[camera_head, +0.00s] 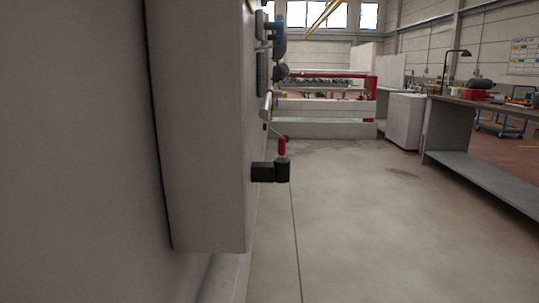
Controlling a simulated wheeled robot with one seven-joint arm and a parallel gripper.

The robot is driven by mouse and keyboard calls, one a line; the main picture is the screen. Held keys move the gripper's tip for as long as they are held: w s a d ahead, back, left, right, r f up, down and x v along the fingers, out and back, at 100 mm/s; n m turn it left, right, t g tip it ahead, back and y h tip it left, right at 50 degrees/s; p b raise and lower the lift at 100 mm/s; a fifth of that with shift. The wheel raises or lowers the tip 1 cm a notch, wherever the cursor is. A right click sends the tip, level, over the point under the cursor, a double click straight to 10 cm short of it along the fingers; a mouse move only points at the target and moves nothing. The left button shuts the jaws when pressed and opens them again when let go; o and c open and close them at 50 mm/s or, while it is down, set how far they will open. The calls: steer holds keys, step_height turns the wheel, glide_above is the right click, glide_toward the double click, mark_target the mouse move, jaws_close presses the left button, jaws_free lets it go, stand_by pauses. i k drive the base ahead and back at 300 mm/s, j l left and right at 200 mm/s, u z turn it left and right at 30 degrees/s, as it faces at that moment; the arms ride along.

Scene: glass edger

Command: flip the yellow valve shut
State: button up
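I cannot make out the yellow valve with certainty. A small tan-yellow cylinder (267,104) sticks out from the right side of the grey cabinet, seen nearly edge-on. A tiny yellow spot (283,95) shows just right of it. Lower down, a red-handled lever (282,146) stands upright on a black block (266,172) fixed to the same side. The cabinet hides most of the face that carries these fittings. My gripper is not in view.
The big grey cabinet (203,130) fills the left, close to me. Open concrete floor (350,230) lies to its right. A long workbench (485,102) with a low shelf stands at the right. A red-framed machine (370,88) stands at the back.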

mark_target(277, 93)
steer(key=k+l+u, duration=0.45)
steer(key=l, duration=0.15)
steer(key=i+l+u, duration=0.15)
steer(key=i, duration=0.25)
steer(key=i+l+u, duration=0.15)
steer(key=i, duration=0.2)
steer(key=i+l+u, duration=0.15)
steer(key=i, duration=0.2)
steer(key=i+l, duration=0.5)
steer(key=l, duration=0.2)
